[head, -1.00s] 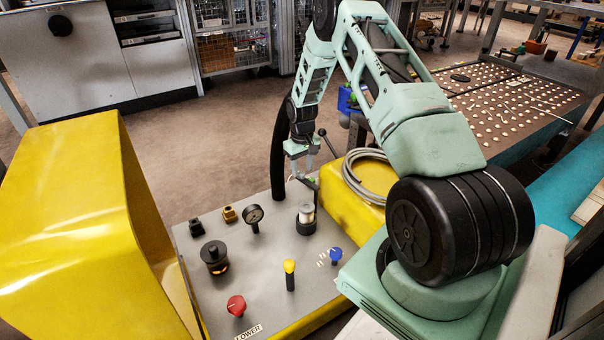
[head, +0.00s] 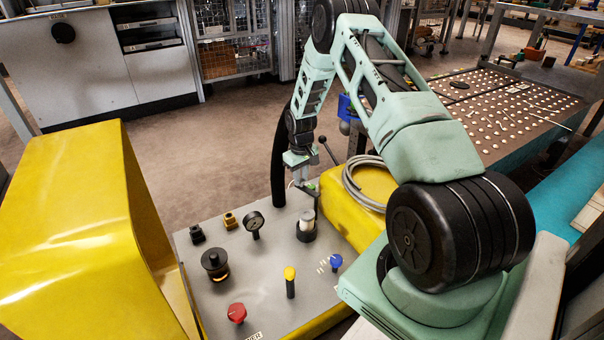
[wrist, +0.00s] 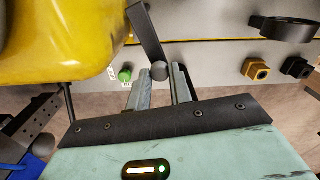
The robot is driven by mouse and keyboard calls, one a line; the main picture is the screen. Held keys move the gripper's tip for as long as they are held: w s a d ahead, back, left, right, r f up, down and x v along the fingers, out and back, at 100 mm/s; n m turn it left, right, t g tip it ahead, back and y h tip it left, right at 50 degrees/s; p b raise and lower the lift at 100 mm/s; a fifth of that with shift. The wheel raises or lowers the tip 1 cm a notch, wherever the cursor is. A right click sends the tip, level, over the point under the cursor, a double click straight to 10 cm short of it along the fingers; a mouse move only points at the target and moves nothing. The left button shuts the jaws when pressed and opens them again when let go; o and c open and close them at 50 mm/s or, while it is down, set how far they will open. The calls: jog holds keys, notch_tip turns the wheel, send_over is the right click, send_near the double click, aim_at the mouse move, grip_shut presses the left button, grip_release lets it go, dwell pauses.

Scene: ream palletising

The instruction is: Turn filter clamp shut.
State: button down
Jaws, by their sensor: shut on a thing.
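The filter (head: 307,227), a pale cylinder on a dark base, stands upright on the grey panel (head: 255,285). Its clamp lever, a dark flat bar, shows beside and above it in the head view (head: 317,206). In the wrist view the bar (wrist: 147,36) runs from the top edge down to a round grey knob (wrist: 159,71). My gripper (head: 306,184) is at the far side of the filter. In the wrist view my gripper (wrist: 160,76) has its two fingers on either side of the knob. The fingers partly hide the lever's end in the head view.
A black hose (head: 279,165) rises behind. A yellow housing (head: 362,228) with coiled cable is close on the right. A green cap (wrist: 125,74) is near my fingers.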

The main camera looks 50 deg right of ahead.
jog(key=s+a+n+p, duration=0.2)
jog(key=n+p, duration=0.3)
jog(key=n, duration=0.1)
jog(key=s+a+n+p, duration=0.2)
jog(key=s+n+p, duration=0.1)
jog(key=n+p, duration=0.2)
jog(key=s+a+n+p, duration=0.2)
jog(key=n+p, duration=0.3)
jog(key=n, duration=0.3)
jog(key=shift+s+r, duration=0.1)
jog(key=shift+s, duration=0.3)
jog(key=shift+s+d+n+p, duration=0.1)
jog(key=shift+s+n+p, duration=0.5)
jog(key=shift+n, duration=0.5)
jog(key=c, duration=1.3)
grip_release()
jog(key=shift+o, duration=0.2)
notch_tip(320, 180, up, 17)
jog(key=p, duration=0.5)
